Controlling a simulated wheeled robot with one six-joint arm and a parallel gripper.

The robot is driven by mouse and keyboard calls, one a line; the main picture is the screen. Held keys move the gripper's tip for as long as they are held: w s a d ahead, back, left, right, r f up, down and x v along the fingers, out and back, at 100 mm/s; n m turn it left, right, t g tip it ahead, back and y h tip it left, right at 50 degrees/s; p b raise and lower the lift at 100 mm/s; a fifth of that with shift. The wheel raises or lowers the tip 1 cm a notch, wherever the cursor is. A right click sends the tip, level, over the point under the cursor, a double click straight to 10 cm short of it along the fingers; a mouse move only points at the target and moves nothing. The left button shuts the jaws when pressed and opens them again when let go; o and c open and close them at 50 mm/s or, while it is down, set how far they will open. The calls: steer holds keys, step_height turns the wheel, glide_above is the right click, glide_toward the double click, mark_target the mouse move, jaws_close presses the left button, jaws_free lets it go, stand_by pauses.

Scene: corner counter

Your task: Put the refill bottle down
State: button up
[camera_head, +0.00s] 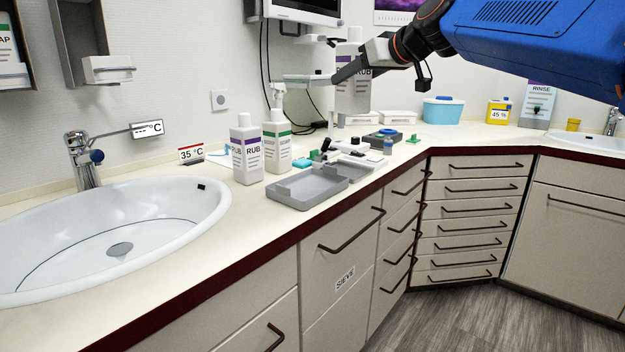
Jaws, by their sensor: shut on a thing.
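My gripper (345,72) reaches in from the upper right and is shut on a white refill bottle (356,96) with a purple RUB label. The bottle is upright, its base appearing above the counter items behind it. A dark finger crosses in front of its label and hides part of it. Another white bottle with a purple RUB label (247,150) stands on the counter (222,208) at the left.
A grey tray (306,188) and several small items crowd the counter's front edge. The sink (110,238) is at left. Some counter beside the tub is bare.

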steer(key=a+f+n+g+y, duration=0.2)
steer(key=a+f+n+y, duration=0.1)
steer(key=a+f, duration=0.75)
steer(key=shift+s+a+f, duration=0.1)
steer(key=shift+s+f, duration=0.05)
steer(key=shift+f, duration=1.5)
steer(key=shift+s+a+f, duration=0.1)
steer(key=shift+s+f, duration=0.1)
steer(key=shift+f, duration=1.45)
steer(key=shift+s+a+f, duration=0.1)
steer(key=shift+s+f, duration=0.05)
steer(key=shift+f, duration=1.5)
steer(key=shift+f, duration=0.1)
steer(key=o, duration=1.1)
steer(key=shift+d, duration=0.1)
steer(key=v, duration=1.2)
steer(key=shift+r, duration=0.25)
